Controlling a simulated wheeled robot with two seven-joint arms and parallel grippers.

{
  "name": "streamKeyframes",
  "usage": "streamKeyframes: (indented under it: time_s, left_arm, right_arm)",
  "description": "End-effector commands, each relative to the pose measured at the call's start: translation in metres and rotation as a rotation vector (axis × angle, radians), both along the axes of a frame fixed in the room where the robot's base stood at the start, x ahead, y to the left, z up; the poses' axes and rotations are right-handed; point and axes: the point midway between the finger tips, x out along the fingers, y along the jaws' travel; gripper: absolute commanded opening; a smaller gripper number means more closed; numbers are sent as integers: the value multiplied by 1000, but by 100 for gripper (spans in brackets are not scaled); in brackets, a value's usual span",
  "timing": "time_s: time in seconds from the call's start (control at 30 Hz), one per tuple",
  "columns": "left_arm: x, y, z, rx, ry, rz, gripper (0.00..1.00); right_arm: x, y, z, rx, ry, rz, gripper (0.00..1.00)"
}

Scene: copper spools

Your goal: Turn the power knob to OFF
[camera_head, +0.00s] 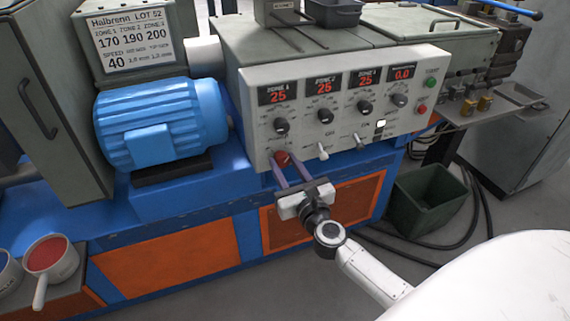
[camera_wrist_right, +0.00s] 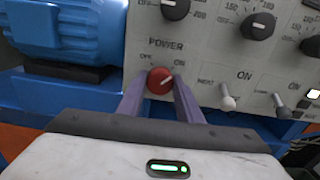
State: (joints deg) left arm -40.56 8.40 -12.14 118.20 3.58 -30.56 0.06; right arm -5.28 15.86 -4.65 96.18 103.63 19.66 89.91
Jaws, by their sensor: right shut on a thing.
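The red power knob (camera_head: 282,159) sits at the lower left of the light grey control panel (camera_head: 262,139). In the right wrist view the knob (camera_wrist_right: 160,80) is under the word POWER, with OFF at its upper left and ON at its upper right. Its pale mark appears to point up and right, toward ON. My right gripper (camera_head: 284,168) reaches up to the panel from below. Its two fingers lie on either side of the knob and are shut on it; they also show in the right wrist view (camera_wrist_right: 160,88). My left gripper is out of view.
Black dials and red displays reading 25 and 0.0 are above the knob. A toggle switch (camera_head: 322,151) is close to its right. A blue motor (camera_head: 150,125) stands at the left. A green bin (camera_head: 428,197) and black cables are on the floor at right.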

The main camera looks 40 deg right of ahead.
Motion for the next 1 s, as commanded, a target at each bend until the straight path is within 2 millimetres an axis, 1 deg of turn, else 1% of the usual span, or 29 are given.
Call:
streamKeyframes:
  time_s: [0.27, 0.47, 0.8, 1.0]
  left_arm:
    - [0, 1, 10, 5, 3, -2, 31]
    - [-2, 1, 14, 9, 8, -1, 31]
    - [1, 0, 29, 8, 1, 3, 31]
    - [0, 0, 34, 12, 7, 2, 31]
  right_arm:
    - [0, 0, 1, -156, 40, -1, 10]
    - [0, 0, 1, -332, 84, 0, 10]
    - [-1, 0, 1, -648, 159, 1, 10]
    - [-1, 0, 1, -834, 203, 2, 10]
